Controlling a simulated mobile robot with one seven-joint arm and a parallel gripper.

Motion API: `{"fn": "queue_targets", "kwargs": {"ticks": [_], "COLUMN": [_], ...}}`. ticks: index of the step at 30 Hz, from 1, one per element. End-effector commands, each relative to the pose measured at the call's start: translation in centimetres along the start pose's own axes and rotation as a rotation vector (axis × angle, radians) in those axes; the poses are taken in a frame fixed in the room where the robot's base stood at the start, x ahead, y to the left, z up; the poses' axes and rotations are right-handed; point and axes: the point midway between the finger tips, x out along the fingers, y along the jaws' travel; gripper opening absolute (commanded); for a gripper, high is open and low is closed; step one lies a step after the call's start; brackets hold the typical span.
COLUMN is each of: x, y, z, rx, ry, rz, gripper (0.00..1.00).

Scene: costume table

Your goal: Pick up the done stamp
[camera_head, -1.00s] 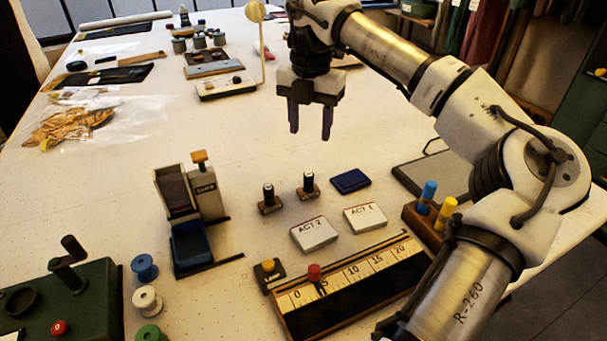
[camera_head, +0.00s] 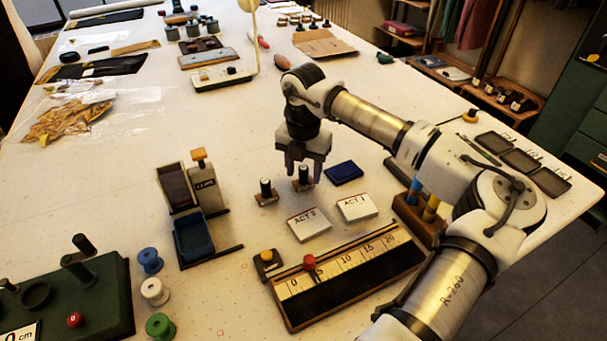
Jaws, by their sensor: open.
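Two small stamps with black handles, white bands and brown wooden bases stand upright side by side on the white table: a left stamp (camera_head: 266,191) and a right stamp (camera_head: 303,184). No label on either is readable, so I cannot tell which is the done stamp. My gripper (camera_head: 304,173) points down with its fingers apart, close over the right stamp. One finger shows on each side of that stamp's handle in the picture. I cannot tell whether the fingers touch it. The top of the right handle lies partly hidden by the gripper.
A blue ink pad (camera_head: 344,173) lies just right of the stamps. The ACT 2 box (camera_head: 309,224) and ACT 1 box (camera_head: 357,207) lie in front. A card dispenser (camera_head: 205,205) stands left. A ruler tray (camera_head: 350,280) is at the front.

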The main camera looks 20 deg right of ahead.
Motion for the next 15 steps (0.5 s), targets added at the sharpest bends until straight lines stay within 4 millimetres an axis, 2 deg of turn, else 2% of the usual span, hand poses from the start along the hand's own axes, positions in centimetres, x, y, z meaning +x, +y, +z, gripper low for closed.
{"fn": "queue_targets", "kwargs": {"ticks": [8, 15], "x": [0.31, 0.28], "y": [-0.01, -0.01], "z": [-0.01, 0.0], "rx": [0.0, 0.0], "ry": [-0.001, -0.001], "rz": [0.0, 0.0], "gripper": [0.47, 0.16]}}
